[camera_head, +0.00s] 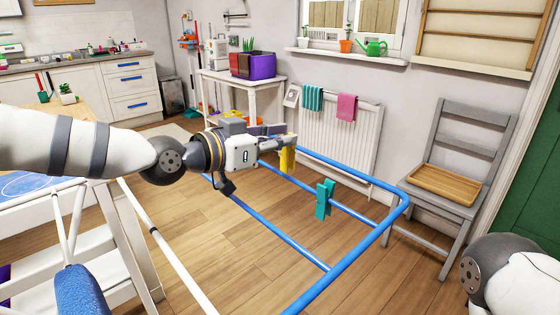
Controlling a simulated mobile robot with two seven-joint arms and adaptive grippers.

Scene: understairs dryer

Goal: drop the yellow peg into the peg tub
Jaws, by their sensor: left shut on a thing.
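My left gripper (284,139) reaches in from the left over the blue drying rack (332,269), near the middle of the view. It is shut on the yellow peg (287,160), which hangs down below the fingertips. The peg is close to a blue rail in the picture; I cannot tell whether it touches it. I cannot make out a container that is clearly the peg tub. My right gripper is out of view; only part of my right arm shows at the lower right.
A teal peg (324,199) is clipped on a rack rail. A grey chair (455,202) holding a wooden tray (444,184) stands at right. A purple box (262,66) sits on a white table behind. Teal and pink cloths (347,107) hang on the radiator (338,147).

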